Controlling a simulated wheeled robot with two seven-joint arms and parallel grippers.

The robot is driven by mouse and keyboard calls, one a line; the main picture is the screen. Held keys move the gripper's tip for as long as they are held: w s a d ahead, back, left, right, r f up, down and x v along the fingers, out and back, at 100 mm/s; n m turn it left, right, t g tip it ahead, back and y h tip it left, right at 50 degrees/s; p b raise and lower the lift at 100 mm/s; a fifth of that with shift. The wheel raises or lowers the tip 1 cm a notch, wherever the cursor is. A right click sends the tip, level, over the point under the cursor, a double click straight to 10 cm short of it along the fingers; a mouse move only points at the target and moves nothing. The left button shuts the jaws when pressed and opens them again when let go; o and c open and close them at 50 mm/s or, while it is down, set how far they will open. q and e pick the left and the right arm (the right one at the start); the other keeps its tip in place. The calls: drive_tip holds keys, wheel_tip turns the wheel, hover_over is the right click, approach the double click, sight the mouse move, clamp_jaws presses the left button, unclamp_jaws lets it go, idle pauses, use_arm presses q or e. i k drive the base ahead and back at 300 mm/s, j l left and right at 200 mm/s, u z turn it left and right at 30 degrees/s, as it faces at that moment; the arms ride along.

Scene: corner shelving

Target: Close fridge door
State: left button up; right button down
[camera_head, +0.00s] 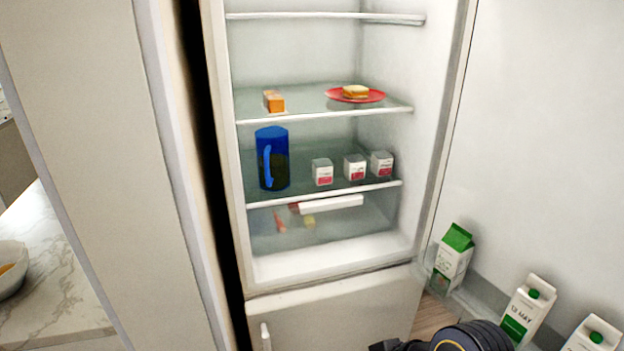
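The fridge (228,170) stands open in the middle of the head view, with its lit shelves showing. Its door (545,150) is swung wide open to the right and fills the right side of the view. The door's inner rack (485,308) holds milk cartons. A dark rounded part of my own arm shows at the bottom edge, in front of the lower right of the fridge and close to the door rack. No gripper fingers show in this view. The door's outer face and free edge are hidden.
Inside are a blue jug (272,160), several small cups (322,172), a red plate (340,95) with a sandwich and an orange box (274,101). A lower compartment (345,318) is shut. A counter (50,290) with a bowl (12,270) is at left.

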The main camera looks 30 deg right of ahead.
sight(532, 166)
drive_tip(key=k+j+z, duration=0.15)
drive_tip(key=k+z, duration=0.5)
drive_tip(key=z, duration=0.15)
